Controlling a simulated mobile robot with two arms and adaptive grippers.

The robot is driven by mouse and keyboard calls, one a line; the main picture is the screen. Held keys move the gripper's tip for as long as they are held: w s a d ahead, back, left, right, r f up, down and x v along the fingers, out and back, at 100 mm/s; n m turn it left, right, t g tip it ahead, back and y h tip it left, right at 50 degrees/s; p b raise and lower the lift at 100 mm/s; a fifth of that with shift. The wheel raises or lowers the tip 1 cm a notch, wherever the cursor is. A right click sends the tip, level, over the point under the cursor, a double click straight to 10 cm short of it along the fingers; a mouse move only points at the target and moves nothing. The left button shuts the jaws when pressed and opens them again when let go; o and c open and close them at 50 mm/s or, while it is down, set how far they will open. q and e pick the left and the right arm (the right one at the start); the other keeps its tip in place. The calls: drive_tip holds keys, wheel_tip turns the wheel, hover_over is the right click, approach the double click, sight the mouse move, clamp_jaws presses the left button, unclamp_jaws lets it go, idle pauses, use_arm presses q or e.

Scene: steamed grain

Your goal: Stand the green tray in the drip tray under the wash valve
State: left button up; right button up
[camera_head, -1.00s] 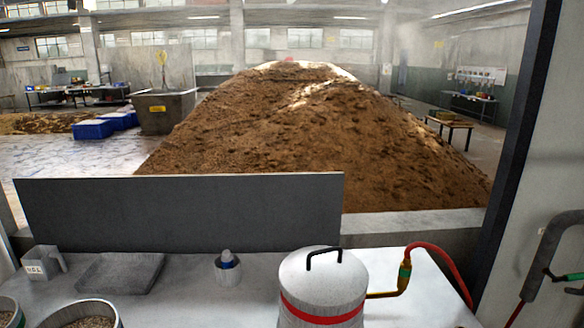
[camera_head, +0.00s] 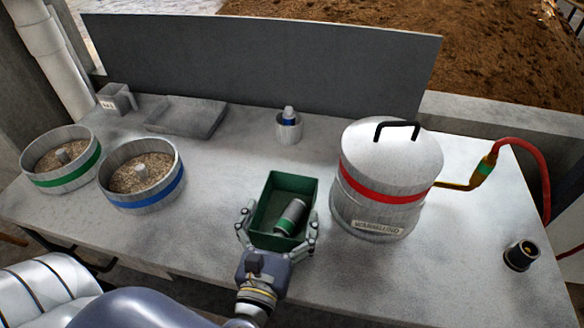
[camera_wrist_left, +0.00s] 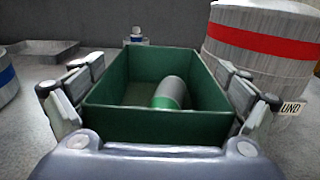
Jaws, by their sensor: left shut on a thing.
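The green tray (camera_head: 272,187) is a deep open box over the bench, left of the steel drum. My left gripper (camera_head: 277,222) is shut on it, with fingers along both side walls. A grey cylinder with a green band (camera_head: 291,217) lies tilted inside; the left wrist view also shows the cylinder (camera_wrist_left: 171,92) in the tray (camera_wrist_left: 150,126). I cannot tell whether the tray touches the bench. No wash valve with a drip tray under it can be made out now. My right gripper is out of view.
The drum (camera_head: 383,213) with red band stands close right of the tray, its brass fitting (camera_head: 484,170) on a red hose. Two grain pots (camera_head: 138,200) (camera_head: 61,184) and a shallow grey tray (camera_head: 202,130) are left. A small cup (camera_head: 288,131) stands behind.

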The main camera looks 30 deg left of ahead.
sight(293, 177)
use_arm(q)
drive_tip(key=shift+w+d+f, duration=0.1)
drive_tip(key=shift+w+d, duration=0.05)
drive_tip(key=shift+w, duration=0.35)
drive_tip(key=shift+w+d, duration=0.15)
drive_tip(key=shift+w, duration=0.35)
drive_tip(key=p+x, duration=0.1)
drive_tip(key=x, duration=0.2)
drive_tip(key=a+p+x, duration=0.1)
drive_tip(key=p+x, duration=0.1)
drive_tip(key=x, duration=0.2)
drive_tip(key=shift+s+a, duration=0.1)
drive_tip(key=w+a, duration=0.1)
drive_tip(key=w, duration=0.1)
drive_tip(key=w+a+f, duration=0.1)
drive_tip(key=w, duration=0.2)
drive_tip(key=w+a+p, duration=0.1)
drive_tip(key=w, duration=0.1)
drive_tip(key=shift+w+f, duration=0.25)
drive_tip(key=shift+f, duration=0.15)
wheel_tip(293, 177, down, 2)
drive_tip(key=shift+d+f+b, duration=0.1)
drive_tip(key=shift+f+b, duration=0.05)
drive_tip(key=shift+b, duration=0.4)
drive_tip(key=shift+f, duration=0.45)
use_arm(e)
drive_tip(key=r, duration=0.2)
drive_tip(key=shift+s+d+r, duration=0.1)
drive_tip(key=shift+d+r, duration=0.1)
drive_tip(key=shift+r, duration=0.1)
